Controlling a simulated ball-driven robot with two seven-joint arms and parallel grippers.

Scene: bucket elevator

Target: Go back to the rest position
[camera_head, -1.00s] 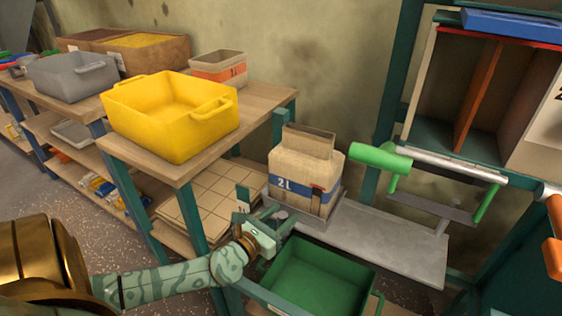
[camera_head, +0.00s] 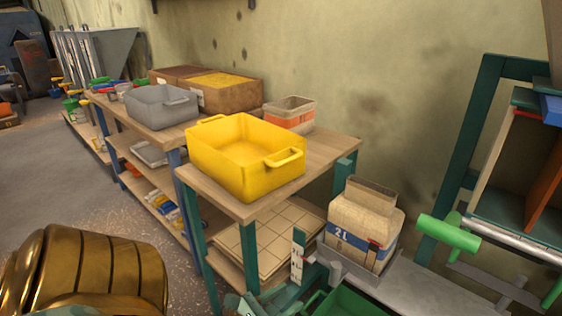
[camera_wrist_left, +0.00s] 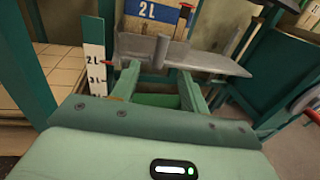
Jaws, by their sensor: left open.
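My left gripper (camera_wrist_left: 160,88) is open in the left wrist view, with its two fingers apart and nothing held between them. In the head view it shows only partly at the bottom edge (camera_head: 299,294), in front of the beige 2 L container (camera_head: 362,225). That container stands upright on a grey metal plate (camera_head: 360,276), beyond the fingers; its lower part also shows in the wrist view (camera_wrist_left: 158,12). A white level strip (camera_head: 297,256) marked in litres stands just left of the fingers. My right gripper is in neither view.
A yellow tub (camera_head: 245,165) stands on a wooden shelf (camera_head: 325,150) at centre. A green bin (camera_head: 350,303) is cut off at the bottom. A green cylindrical handle (camera_head: 449,234) sticks out at right. Open floor (camera_head: 50,180) lies at left.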

